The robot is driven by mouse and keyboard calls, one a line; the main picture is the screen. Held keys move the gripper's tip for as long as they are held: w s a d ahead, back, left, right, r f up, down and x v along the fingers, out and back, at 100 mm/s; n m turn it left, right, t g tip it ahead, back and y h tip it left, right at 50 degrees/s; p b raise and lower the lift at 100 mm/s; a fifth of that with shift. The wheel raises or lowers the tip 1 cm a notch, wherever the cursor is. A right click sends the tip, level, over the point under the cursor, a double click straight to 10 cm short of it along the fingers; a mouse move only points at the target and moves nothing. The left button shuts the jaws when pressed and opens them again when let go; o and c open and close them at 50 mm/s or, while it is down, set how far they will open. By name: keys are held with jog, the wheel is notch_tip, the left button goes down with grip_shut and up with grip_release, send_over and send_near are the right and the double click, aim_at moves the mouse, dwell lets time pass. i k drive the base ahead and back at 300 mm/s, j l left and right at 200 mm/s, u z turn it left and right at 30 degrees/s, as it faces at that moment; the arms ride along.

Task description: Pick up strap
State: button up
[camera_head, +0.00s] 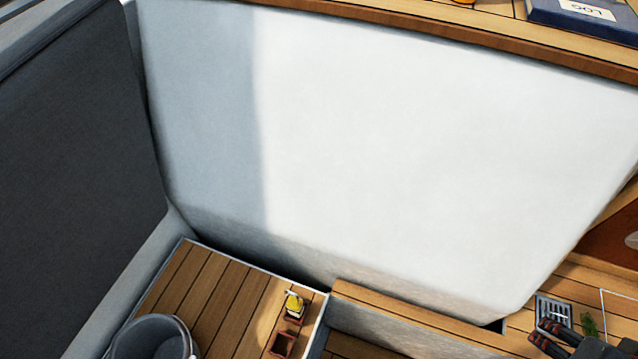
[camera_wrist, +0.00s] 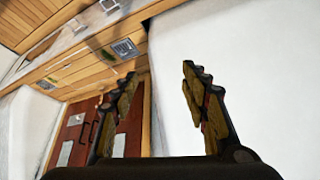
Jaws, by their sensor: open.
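I cannot pick out a strap for certain in either view. A small green item (camera_head: 588,325) lies on the wooden surface at the lower right of the head view, too small to identify. My gripper (camera_head: 545,334) shows at the lower right of the head view, left of that green item and in front of a grey grate (camera_head: 553,308). In the wrist view my gripper (camera_wrist: 160,76) has its two fingers spread apart with nothing between them.
A grey bucket (camera_head: 152,338) stands on the slatted wooden bench (camera_head: 195,285) at the lower left. A small yellow item (camera_head: 294,304) sits in a brown tray, with an empty brown tray (camera_head: 282,345) nearby. A blue log book (camera_head: 585,20) lies on the upper ledge.

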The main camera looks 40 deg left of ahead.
aim_at(296, 308)
jog(key=u, duration=2.45)
jog(key=z, duration=3.9)
jog(key=u, duration=3.9)
